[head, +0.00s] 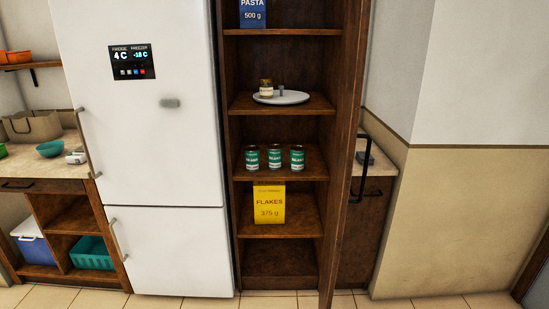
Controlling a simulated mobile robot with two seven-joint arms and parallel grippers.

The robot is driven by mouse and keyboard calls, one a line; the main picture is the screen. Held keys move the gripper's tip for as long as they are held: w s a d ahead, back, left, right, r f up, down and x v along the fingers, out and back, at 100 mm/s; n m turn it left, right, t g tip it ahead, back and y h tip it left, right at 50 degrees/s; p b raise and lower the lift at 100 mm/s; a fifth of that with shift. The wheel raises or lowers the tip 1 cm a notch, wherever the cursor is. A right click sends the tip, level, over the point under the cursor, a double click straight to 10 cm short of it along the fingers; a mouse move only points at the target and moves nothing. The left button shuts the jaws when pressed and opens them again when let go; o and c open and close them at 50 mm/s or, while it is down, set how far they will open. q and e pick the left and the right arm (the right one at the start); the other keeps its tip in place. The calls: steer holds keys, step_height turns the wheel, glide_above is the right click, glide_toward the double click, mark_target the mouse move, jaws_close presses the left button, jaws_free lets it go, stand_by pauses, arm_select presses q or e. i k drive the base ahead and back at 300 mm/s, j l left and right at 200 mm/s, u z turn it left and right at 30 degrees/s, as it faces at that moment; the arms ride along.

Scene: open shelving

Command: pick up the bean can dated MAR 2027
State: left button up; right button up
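Three alike bean cans stand upright in a row on a middle shelf (310,165) of the tall open wooden cupboard in the head view. They are the left can (252,158), the middle can (275,157) and the right can (297,158). Each has a green label with white lettering and stands a little apart from the others. The dates are too small to read, so I cannot tell which can is dated MAR 2027. Neither of my grippers is in view.
A plate (292,99) with small items sits one shelf above. A yellow flakes box (269,204) stands one shelf below, a blue pasta box (253,12) higher up. The fridge (150,180) borders the left, the open cupboard door (345,150) the right. Floor in front is clear.

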mark_target(274, 151)
steer(key=i+j, duration=1)
steer(key=j, duration=0.15)
steer(key=i+j+z, duration=0.1)
steer(key=i+j, duration=0.4)
steer(key=j, duration=0.05)
